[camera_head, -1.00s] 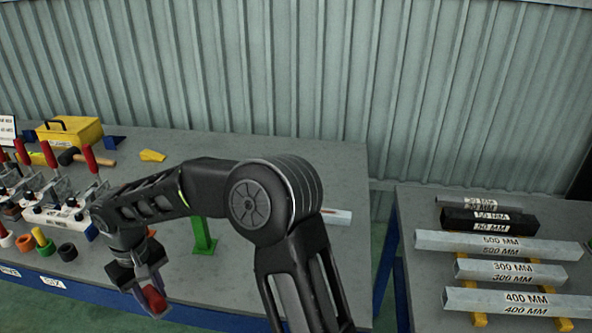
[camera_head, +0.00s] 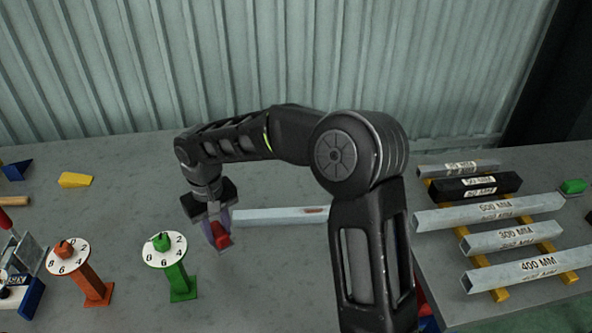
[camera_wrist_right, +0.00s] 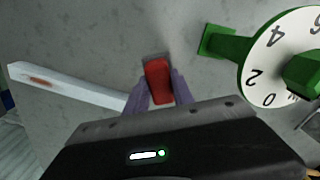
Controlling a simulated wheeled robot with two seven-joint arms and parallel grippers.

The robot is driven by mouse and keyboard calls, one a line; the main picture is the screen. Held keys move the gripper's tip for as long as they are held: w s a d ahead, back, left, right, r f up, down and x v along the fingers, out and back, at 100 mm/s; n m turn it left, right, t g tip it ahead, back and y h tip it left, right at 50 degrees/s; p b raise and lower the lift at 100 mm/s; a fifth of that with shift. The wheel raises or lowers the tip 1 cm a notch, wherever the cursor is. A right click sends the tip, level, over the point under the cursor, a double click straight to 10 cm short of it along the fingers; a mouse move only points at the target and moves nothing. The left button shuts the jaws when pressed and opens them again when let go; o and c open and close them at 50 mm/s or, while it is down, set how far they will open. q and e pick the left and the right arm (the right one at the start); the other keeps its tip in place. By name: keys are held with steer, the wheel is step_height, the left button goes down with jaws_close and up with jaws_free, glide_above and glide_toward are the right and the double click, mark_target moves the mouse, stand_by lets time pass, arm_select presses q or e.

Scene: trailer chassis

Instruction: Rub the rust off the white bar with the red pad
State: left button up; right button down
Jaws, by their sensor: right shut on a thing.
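The white bar (camera_head: 275,216) lies on the grey table behind my right arm, with a reddish rust patch near its right end. In the right wrist view the bar (camera_wrist_right: 85,90) runs from the left to beside the fingers, and its rust patch shows near the far left end. My right gripper (camera_head: 217,232) is shut on the red pad (camera_head: 222,241), just off the bar's left end in the head view. The pad (camera_wrist_right: 157,80) shows between the two fingers in the right wrist view. I cannot tell whether the pad touches the table. My left gripper is not in view.
A green dial stand (camera_head: 178,282) and an orange dial stand (camera_head: 92,288) stand at front left. Labelled metal bars (camera_head: 490,212) lie on yellow supports on the right table. A yellow wedge (camera_head: 76,180) lies at back left. The table behind the bar is clear.

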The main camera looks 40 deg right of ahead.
steer(key=shift+s+r, duration=0.1)
steer(key=shift+s, duration=0.05)
steer(key=shift+d+r, duration=0.1)
steer(key=shift+d, duration=0.2)
steer(key=d+r+m+p, duration=0.2)
steer(key=d+p, duration=0.2)
steer(key=d, duration=0.7)
steer(key=d+r+m+p, duration=0.2)
steer(key=d+m+p, duration=0.1)
steer(key=d, duration=0.7)
steer(key=shift+d+p, duration=0.4)
steer(key=shift+p, duration=0.05)
